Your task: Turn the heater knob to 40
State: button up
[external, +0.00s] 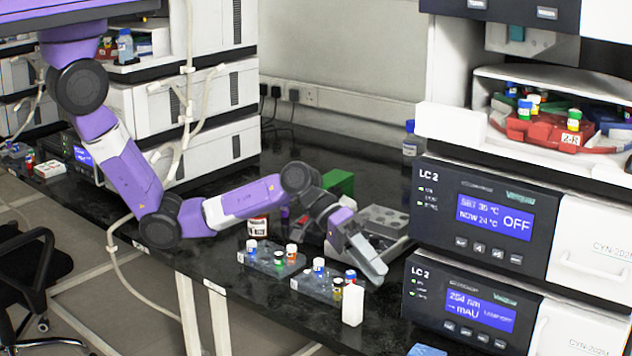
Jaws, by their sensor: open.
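The upper LC 2 unit (475,215) stands at the right with a blue display (494,214) that reads a set value of about 35 °C, now 24 °C, and OFF. A row of small buttons sits below the display. I cannot make out a clear knob on it. My gripper (376,272) hangs over the bench left of the units, pointing down and right, apart from their fronts. It is open and I see nothing between its fingers. A grey device (385,222) is partly hidden behind my gripper.
Two vial racks (262,262) (312,287) and a white bottle (353,304) stand below and left of my gripper. A lower LC 2 unit (465,300) sits under the upper one. A green box (338,182) is behind my wrist. The black bench's front left is clear.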

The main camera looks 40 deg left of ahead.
aim_at(375, 236)
jog(key=shift+w+d+f+m+y, duration=0.25)
jog(key=shift+w+m+y, duration=0.2)
jog(key=shift+y, duration=0.25)
jog(key=shift+w+f+m+g+y+b, duration=0.1)
jog(key=shift+w+m+g+y+b, duration=0.2)
jog(key=shift+m+g+y+b, duration=0.15)
jog(key=w+a+y, duration=0.1)
jog(key=w, duration=0.1)
jog(key=w+a+r+y+b, duration=0.1)
jog(key=w+y, duration=0.1)
jog(key=w+a+m+y+b, duration=0.1)
jog(key=y, duration=0.1)
jog(key=shift+w+a+r+t, duration=0.3)
jog(key=shift+w+t, duration=0.05)
jog(key=shift+w, duration=0.05)
jog(key=w+a+r+y, duration=0.2)
jog(key=w+a+r, duration=0.1)
jog(key=w+a+r+t+y+b, duration=0.1)
jog(key=w+a+r+y, duration=0.1)
jog(key=w+a+r, duration=0.1)
jog(key=shift+w+r+t+y+b, duration=0.2)
jog(key=shift+r+t+y+b, duration=0.1)
jog(key=shift+r, duration=0.1)
jog(key=shift+f+b, duration=0.4)
jog(key=shift+f, duration=3.4)
grip_shut()
